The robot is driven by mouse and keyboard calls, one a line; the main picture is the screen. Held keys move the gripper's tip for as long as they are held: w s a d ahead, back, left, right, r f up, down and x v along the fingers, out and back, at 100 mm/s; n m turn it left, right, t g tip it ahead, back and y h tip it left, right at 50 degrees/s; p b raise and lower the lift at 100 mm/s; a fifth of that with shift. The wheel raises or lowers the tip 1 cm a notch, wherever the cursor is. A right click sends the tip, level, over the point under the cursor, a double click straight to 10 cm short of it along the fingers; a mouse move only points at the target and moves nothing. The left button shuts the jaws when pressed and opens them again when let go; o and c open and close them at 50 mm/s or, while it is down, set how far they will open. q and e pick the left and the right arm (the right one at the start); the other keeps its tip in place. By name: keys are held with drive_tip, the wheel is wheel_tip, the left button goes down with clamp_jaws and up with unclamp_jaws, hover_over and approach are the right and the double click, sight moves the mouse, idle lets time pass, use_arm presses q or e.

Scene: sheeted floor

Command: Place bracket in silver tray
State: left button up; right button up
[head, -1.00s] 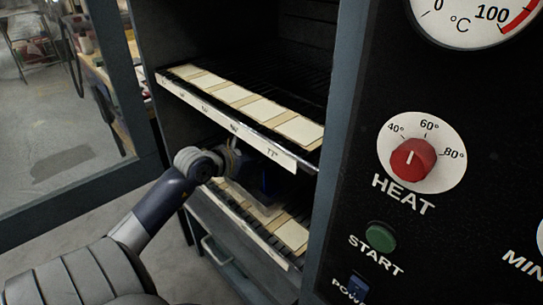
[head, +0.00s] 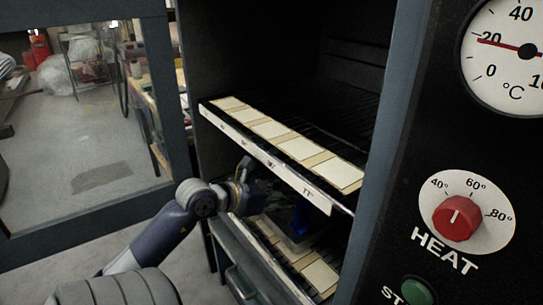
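My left arm comes in from the lower left. Its gripper (head: 270,203) is inside the oven, in the gap between the upper and lower shelves. A dark blue piece (head: 303,217), perhaps the bracket, shows just beyond the gripper in deep shadow. I cannot tell whether the fingers are holding it. A pale grey flat tray (head: 291,245), perhaps the silver tray, lies on the lower shelf below the blue piece and is partly hidden. My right gripper is not in view.
The upper shelf (head: 265,151), with a white labelled front edge and pale cards, hangs close above my gripper. The lower shelf (head: 278,262) carries similar cards. The open oven door (head: 85,218) is at left. The control panel (head: 400,245) stands at right.

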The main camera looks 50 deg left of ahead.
use_arm(q)
drive_tip(key=shift+v, duration=2.4)
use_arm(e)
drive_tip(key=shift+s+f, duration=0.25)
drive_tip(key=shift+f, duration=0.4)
